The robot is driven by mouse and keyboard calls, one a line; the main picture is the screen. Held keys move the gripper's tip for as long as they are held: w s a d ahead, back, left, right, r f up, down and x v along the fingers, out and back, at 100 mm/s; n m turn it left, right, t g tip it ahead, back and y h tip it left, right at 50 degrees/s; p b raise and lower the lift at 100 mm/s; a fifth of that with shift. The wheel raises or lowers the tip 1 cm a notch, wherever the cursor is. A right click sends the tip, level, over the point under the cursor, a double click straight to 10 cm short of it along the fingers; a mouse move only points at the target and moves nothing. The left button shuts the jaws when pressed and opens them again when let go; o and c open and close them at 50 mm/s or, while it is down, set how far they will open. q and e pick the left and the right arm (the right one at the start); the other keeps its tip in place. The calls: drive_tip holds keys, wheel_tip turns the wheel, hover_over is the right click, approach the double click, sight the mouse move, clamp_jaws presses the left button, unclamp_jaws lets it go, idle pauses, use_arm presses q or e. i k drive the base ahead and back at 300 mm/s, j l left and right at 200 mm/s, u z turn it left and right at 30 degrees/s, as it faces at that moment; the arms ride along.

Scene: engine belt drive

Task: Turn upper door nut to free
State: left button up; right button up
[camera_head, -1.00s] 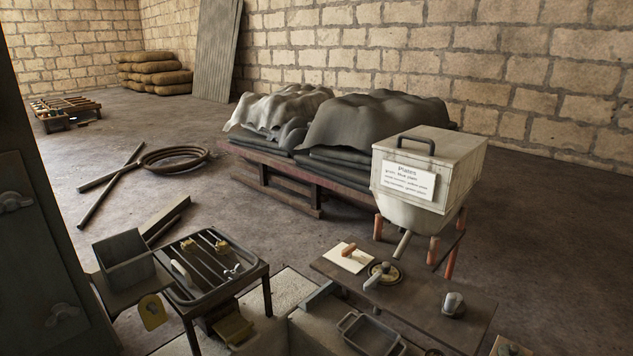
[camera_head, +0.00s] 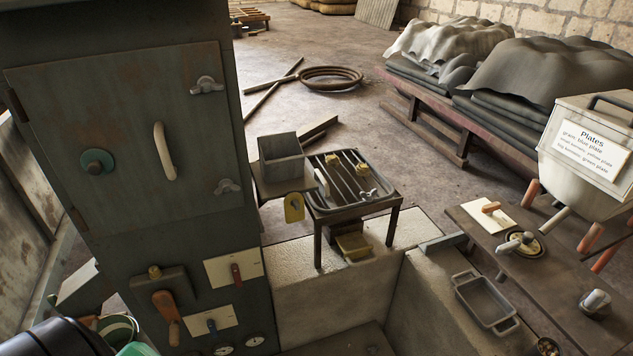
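The upper door nut (camera_head: 207,86) is a grey wing nut near the top right corner of the dark green cabinet door (camera_head: 130,130). Its wings lie roughly level, slightly tilted. A lower wing nut (camera_head: 227,186) sits near the door's bottom right corner. The door is shut, with a pale vertical handle (camera_head: 164,151) and a round teal knob (camera_head: 97,162). Neither of my grippers shows in the head view, so their state is hidden.
A metal rack table (camera_head: 350,185) with a grey bin (camera_head: 281,158) stands right of the cabinet. Below the door are a wooden-handled lever (camera_head: 167,312) and two small switch plates. A bench (camera_head: 540,262) and a "Plates" hopper (camera_head: 590,140) stand at the right. Floor behind is partly clear.

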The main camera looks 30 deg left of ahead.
sight(206, 84)
drive_tip(key=u, duration=1.45)
drive_tip(key=k+l+z, duration=0.2)
drive_tip(key=z, duration=0.2)
